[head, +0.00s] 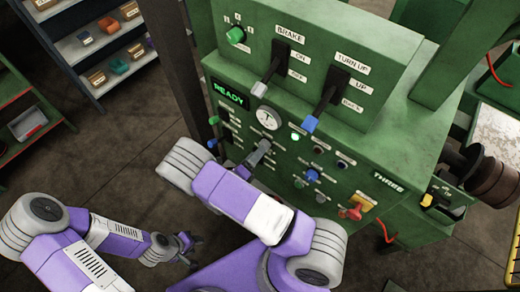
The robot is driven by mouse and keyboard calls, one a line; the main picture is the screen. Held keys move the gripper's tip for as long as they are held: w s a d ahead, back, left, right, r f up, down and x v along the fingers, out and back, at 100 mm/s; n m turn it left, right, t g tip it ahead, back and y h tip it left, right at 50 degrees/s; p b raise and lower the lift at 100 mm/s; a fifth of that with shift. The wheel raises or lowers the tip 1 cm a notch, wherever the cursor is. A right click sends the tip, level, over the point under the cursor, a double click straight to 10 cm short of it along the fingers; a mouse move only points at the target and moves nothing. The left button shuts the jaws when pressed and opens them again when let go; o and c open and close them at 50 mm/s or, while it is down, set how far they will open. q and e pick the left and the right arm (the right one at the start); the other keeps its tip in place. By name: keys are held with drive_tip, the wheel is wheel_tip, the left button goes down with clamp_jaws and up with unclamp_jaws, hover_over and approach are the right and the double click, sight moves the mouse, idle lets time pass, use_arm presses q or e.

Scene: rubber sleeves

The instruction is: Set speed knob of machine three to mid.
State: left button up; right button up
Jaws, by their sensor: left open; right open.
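Machine three (440,155) is a green cabinet marked THREE, with a sloped control panel. A green knob (236,35) with small marks around it sits at the upper left of its top box; I cannot read its name or setting, so I cannot tell if it is the speed knob. My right gripper (263,150) is close in front of the panel, below the round gauge, open and partly hidden by my forearm; I cannot tell whether it touches anything. My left gripper (190,245) is open, low over the floor, away from the machine.
Two levers stand on the top box, the brake lever (268,72) and the turn-up lever (318,108). A display (229,93) reads READY beside the gauge (267,118). Shelves (95,45) stand at left.

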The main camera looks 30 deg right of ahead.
drive_tip(key=v, duration=0.3)
drive_tip(key=shift+s+a, duration=0.2)
drive_tip(key=shift+a, duration=0.1)
idle(0.3)
